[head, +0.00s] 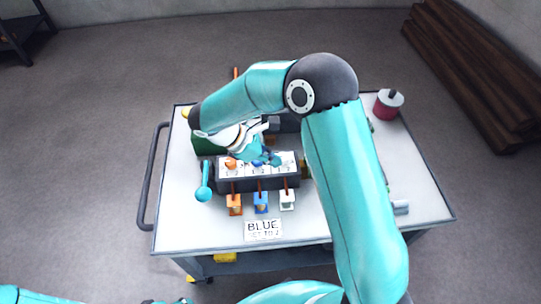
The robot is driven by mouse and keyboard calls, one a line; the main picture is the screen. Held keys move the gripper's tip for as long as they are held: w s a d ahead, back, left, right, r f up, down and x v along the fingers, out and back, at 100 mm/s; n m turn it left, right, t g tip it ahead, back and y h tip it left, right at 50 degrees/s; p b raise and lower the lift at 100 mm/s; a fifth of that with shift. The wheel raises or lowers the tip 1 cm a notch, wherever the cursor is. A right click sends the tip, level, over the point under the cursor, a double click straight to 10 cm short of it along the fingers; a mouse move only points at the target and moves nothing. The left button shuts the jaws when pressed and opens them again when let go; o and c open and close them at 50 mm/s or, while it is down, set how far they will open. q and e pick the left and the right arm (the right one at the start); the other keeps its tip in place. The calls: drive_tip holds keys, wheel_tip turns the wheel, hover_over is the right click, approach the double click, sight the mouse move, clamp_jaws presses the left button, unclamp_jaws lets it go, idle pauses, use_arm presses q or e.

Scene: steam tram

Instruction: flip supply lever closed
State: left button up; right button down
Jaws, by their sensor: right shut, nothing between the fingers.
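A dark valve box (256,184) stands on the cart, with a white numbered strip along its top. A teal lever with a round ball end (203,193) is at the box's left side, its ball toward the cart's front; it may be the supply lever, but no label shows this. Orange (231,163), blue and white knobs sit along the numbered strip. My right gripper (272,159) is shut and empty, over the strip near the blue knob and right of the teal lever. I cannot tell whether it touches the knob. My left gripper is out of view.
The grey cart top (185,228) carries a sign reading BLUE (263,229) and orange, blue and white tagged pieces before the box. A red can (387,104) stands at the back right. My right arm hides much of the cart's right half. A handle rail (151,180) runs along the left.

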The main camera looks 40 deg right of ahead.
sight(299, 173)
drive_tip(key=x, duration=0.5)
drive_tip(key=shift+s+d+f, duration=0.15)
drive_tip(key=shift+d+f, duration=0.1)
drive_tip(key=shift+f, duration=0.05)
drive_tip(key=d, duration=0.1)
drive_tip(key=s+d+f, duration=0.1)
drive_tip(key=d, duration=0.1)
drive_tip(key=shift+s, duration=0.2)
drive_tip(key=shift+s+d, duration=0.2)
drive_tip(key=shift+d, duration=0.2)
